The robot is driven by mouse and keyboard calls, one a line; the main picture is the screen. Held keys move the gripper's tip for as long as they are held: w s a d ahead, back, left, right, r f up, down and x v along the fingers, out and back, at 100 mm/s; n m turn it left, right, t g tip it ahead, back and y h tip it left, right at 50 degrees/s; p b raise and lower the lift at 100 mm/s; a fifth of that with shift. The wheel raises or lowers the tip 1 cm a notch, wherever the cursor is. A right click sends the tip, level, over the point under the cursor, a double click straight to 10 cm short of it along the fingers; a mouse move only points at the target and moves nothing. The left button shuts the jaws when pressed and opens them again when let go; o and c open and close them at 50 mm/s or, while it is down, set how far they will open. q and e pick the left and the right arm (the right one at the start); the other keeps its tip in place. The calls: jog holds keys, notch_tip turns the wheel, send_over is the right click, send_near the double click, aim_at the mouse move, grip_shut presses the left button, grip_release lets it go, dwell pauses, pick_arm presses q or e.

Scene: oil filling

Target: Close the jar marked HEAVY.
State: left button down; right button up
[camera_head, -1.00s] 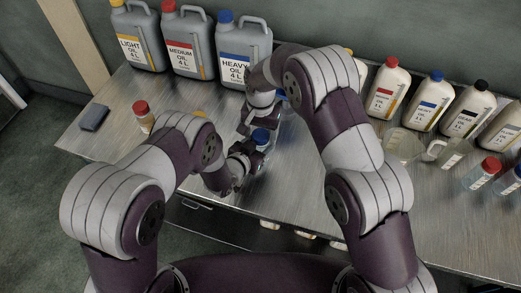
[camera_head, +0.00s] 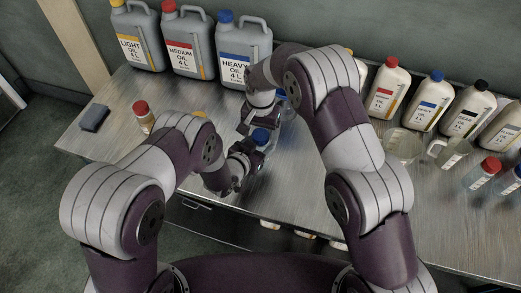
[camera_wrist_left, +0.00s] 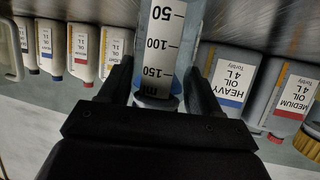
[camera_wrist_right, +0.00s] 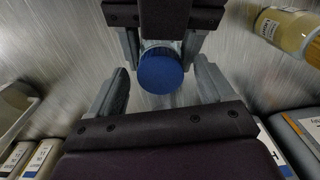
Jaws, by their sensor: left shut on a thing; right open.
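A clear jar with a blue cap (camera_head: 260,135) stands near the table's front edge. Its scale shows in the left wrist view (camera_wrist_left: 160,45); I cannot read a HEAVY mark on it. My left gripper (camera_head: 245,160) is shut around the jar's body. In the right wrist view the cap (camera_wrist_right: 160,72) sits on top of the jar, and I cannot tell how tight it is. My right gripper (camera_wrist_right: 162,85) is open, with a finger on either side of the cap, apart from it.
Large grey canisters, including HEAVY OIL (camera_head: 243,55), stand at the back left. White bottles (camera_head: 430,100) line the back right, with a clear beaker (camera_head: 399,147) and small jars in front. A red-capped amber jar (camera_head: 142,117) and a grey block (camera_head: 94,118) are at left.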

notch_tip(320, 180, up, 7)
jog(key=shift+r, duration=0.2)
pick_arm(q)
jog(key=shift+c, duration=0.7)
grip_release()
jog(key=v, duration=1.2)
jog(key=shift+s+r, duration=0.2)
jog(key=shift+s, duration=0.1)
jog(key=shift+a, duration=0.15)
